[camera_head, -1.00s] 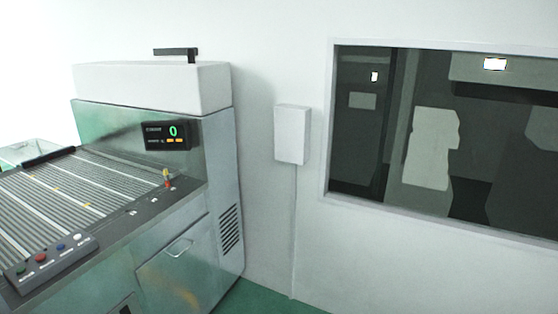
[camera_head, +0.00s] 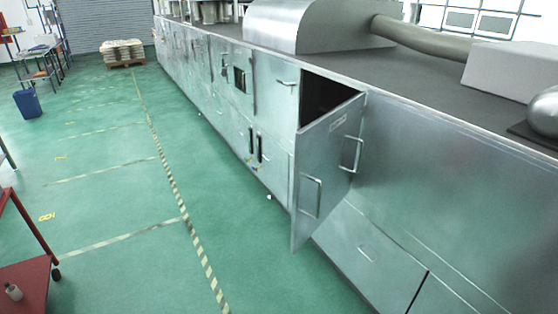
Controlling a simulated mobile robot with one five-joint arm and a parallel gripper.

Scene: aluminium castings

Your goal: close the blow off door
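The blow off door (camera_head: 326,165) is a metal panel on the front of a long steel machine cabinet (camera_head: 430,190). It stands open, swung out from the cabinet front on its right edge. It has two bar handles, one lower left (camera_head: 311,196) and one on the right (camera_head: 351,153). A small label, too small to read, is near its top. The dark opening (camera_head: 318,95) shows above and behind the door. My gripper is not in view.
Green floor (camera_head: 110,200) lies clear along the cabinet, with a striped tape line. A red cart (camera_head: 25,270) stands at the lower left. A blue bin (camera_head: 28,103), shelving and a loaded pallet (camera_head: 124,53) are farther back. A thick duct (camera_head: 430,38) runs on top of the cabinet.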

